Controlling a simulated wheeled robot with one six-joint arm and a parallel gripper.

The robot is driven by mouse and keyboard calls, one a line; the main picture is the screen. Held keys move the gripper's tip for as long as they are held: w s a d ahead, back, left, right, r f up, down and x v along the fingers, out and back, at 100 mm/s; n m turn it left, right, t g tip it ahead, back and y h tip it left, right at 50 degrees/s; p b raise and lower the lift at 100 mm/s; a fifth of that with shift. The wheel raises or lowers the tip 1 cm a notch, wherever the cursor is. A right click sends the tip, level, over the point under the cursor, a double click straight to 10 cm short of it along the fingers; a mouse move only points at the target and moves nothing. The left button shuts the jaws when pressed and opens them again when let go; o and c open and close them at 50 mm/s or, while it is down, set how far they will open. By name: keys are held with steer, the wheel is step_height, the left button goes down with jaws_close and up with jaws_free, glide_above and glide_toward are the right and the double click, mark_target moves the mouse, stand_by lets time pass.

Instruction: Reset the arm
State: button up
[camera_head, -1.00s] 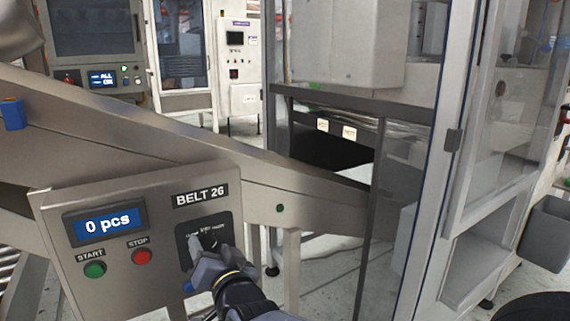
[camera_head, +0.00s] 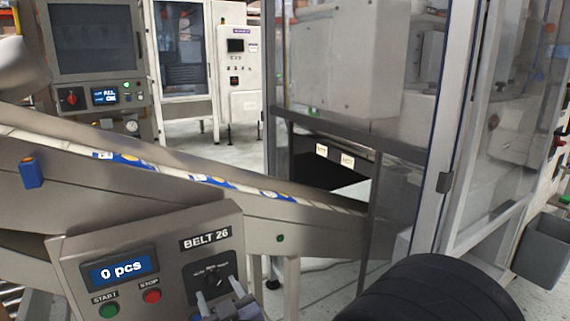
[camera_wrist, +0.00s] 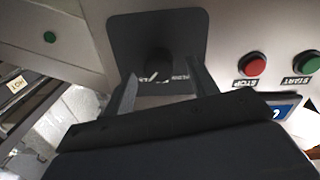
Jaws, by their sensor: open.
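My gripper (camera_head: 221,302) is open at the lower middle of the head view, just below and in front of the black rotary selector knob (camera_head: 214,276) on the Belt 26 control box (camera_head: 172,262). In the wrist view, the two fingers of my gripper (camera_wrist: 160,92) stand apart on either side below the same knob (camera_wrist: 153,62), with nothing between the tips. The fingers appear clear of the knob. The black body of my gripper hides the lower part of the wrist view.
The box carries a "0 pcs" display (camera_head: 120,270), a green START button (camera_head: 109,310) and a red STOP button (camera_head: 152,296). An inclined conveyor (camera_head: 275,237) with blue-and-white packs runs behind it. A glass-sided machine frame (camera_head: 455,150) stands at right.

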steer(key=v, duration=0.9)
steer(key=shift+w+d+r, duration=0.1)
